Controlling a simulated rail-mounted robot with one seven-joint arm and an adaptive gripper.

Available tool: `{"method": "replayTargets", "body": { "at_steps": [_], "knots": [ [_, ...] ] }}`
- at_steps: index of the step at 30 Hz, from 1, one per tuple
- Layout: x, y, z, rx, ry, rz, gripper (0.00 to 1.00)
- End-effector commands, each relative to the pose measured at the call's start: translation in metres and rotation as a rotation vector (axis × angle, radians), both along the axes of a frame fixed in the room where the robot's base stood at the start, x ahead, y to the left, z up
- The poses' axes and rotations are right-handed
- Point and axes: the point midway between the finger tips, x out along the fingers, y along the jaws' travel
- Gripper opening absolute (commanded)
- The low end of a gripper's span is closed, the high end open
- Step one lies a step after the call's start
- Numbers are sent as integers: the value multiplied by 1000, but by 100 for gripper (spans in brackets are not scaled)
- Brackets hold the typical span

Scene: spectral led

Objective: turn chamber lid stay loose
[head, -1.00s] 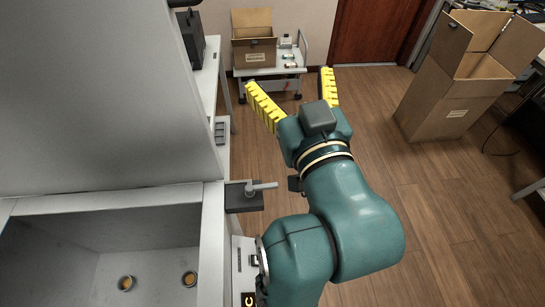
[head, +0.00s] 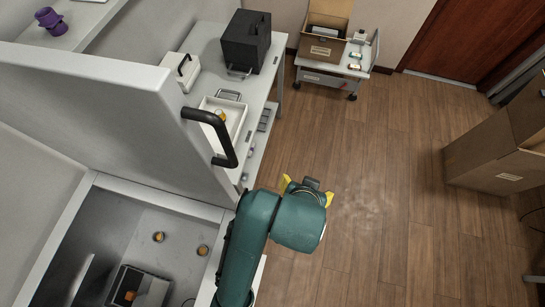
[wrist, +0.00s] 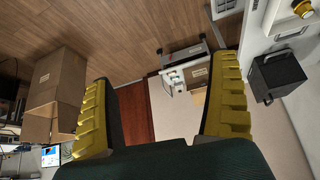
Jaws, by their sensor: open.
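The grey chamber lid (head: 125,95) stands raised over the open chamber (head: 150,215) at the left of the head view, with a black handle (head: 228,150) on its edge. The lid stay cannot be seen now; my arm covers the chamber's right edge. My gripper (head: 306,188) is to the right of the lid and chamber, over the floor, mostly hidden behind my wrist with only yellow finger parts showing. In the wrist view my gripper (wrist: 162,75) has its yellow fingers spread wide with nothing between them.
A bench behind the lid bears a black box (head: 246,42), a white tray (head: 226,118) and a white case (head: 178,70). A low cart (head: 330,75) stands at the back. A cardboard box (head: 500,145) stands at right. The wooden floor between is clear.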

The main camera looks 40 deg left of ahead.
Motion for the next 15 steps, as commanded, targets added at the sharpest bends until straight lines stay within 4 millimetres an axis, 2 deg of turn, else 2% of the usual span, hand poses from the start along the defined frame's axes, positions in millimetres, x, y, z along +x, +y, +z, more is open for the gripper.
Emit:
{"method": "replayTargets", "body": {
  "at_steps": [1, 3, 7, 10, 15],
  "knots": [
    [-21, 9, 23, -31, 96, 37, 91],
    [-51, 17, 24, -77, 221, 81, 91],
    [-97, 23, 26, -153, 395, 147, 91],
    [-118, 23, 26, -190, 468, 175, 91],
    [-128, 22, 13, -208, 504, 188, 91]
  ]
}}
